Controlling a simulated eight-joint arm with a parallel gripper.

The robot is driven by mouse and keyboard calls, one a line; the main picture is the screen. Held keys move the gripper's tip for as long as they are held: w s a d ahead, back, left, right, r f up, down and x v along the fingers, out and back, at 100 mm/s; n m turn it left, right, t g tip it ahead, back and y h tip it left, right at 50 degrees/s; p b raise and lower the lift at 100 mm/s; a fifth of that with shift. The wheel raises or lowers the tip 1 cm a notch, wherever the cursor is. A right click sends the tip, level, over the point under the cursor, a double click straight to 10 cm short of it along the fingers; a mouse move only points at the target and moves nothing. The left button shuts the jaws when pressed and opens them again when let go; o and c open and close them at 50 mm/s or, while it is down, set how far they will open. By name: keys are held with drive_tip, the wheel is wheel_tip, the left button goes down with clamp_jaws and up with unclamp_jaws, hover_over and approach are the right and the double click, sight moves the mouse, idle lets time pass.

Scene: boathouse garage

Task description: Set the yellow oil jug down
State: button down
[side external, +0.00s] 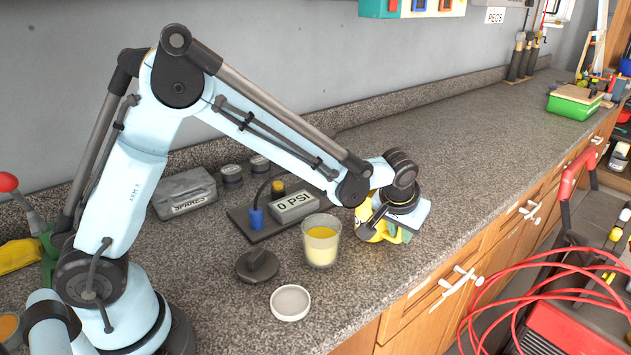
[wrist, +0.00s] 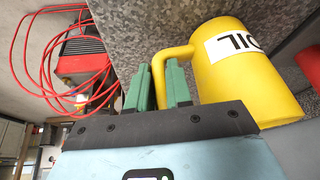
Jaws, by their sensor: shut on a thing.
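The yellow oil jug (side external: 366,233) is near the front edge of the counter in the side external view, mostly covered by my wrist. In the wrist view the jug (wrist: 245,85) is large at the right, with a white label reading OIL. My gripper (wrist: 160,82) has its two green fingers on either side of the jug's yellow handle, shut on it. In the side external view my gripper (side external: 393,228) is low over the counter beside the jug. I cannot tell whether the jug's base touches the counter.
A glass of yellow liquid (side external: 322,241), a white round dish (side external: 290,303) and a 0 PSI gauge (side external: 296,206) stand left of the jug.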

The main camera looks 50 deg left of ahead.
drive_tip(key=shift+f, duration=0.15)
drive_tip(key=c, duration=1)
unclamp_jaws()
drive_tip(key=shift+o, duration=0.2)
drive_tip(key=c, duration=0.4)
drive_tip(key=shift+v, duration=1.55)
